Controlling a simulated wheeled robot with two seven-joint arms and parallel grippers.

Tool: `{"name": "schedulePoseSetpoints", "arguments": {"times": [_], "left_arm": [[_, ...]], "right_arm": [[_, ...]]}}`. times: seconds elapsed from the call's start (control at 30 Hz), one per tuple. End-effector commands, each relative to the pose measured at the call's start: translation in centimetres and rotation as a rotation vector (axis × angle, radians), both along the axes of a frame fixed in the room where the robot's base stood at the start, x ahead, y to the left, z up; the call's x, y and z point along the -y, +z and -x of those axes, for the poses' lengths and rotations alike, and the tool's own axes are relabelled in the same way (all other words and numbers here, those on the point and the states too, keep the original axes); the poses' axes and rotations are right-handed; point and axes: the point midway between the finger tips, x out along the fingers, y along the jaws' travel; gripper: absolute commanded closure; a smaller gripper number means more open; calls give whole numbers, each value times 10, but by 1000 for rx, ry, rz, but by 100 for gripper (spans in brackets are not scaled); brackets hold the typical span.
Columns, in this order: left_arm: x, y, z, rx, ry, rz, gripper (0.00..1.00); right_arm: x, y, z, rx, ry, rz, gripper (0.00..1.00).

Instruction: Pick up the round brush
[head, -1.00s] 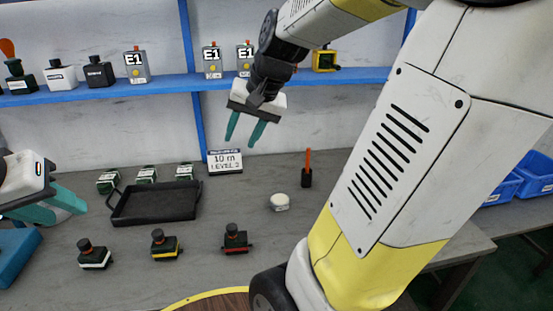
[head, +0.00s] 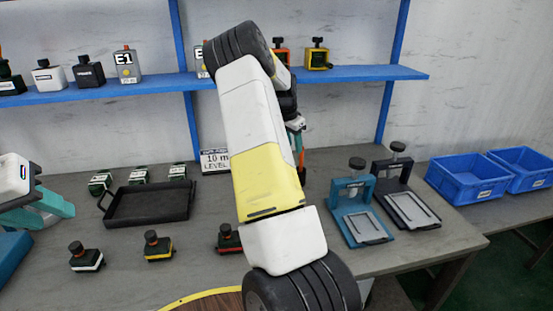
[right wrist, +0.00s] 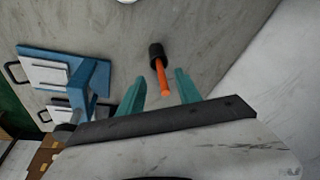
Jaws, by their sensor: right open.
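The round brush, with a black cylindrical head (right wrist: 156,51) and an orange handle (right wrist: 162,80), is in the right wrist view. My right gripper (right wrist: 160,82) is open, with one teal finger on each side of the orange handle in that view. Gaps show between the fingers and the handle, and I see no contact.
A black tray (head: 150,215) and several small stamp-like parts are on the table's left. A blue press (head: 356,205) and a dark press (head: 405,200) stand right of my arm. Blue bins (head: 468,180) are at the far right. A blue shelf (head: 150,86) runs along the back wall.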

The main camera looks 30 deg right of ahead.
Motion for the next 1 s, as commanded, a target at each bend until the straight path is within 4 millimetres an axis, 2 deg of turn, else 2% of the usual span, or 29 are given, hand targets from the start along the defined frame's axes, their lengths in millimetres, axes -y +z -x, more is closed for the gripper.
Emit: {"name": "schedulePoseSetpoints", "arguments": {"times": [0.03, 0.2, 0.67, 0.9, 1.0], "left_arm": [[0, 0, 0, 0, 0, 0, 64], [0, 0, 0, 0, 0, 0, 64], [0, 0, 0, 0, 0, 0, 64], [0, 0, 0, 0, 0, 0, 64], [0, 0, 0, 0, 0, 0, 64]], "right_arm": [[11, -12, -5, -16, -19, 32, 59], [32, -31, -17, -37, -60, 101, 59], [49, -68, -20, -43, -68, 120, 59], [59, -101, -17, -43, -68, 120, 59], [63, -109, -18, -40, -70, 119, 59]]}}
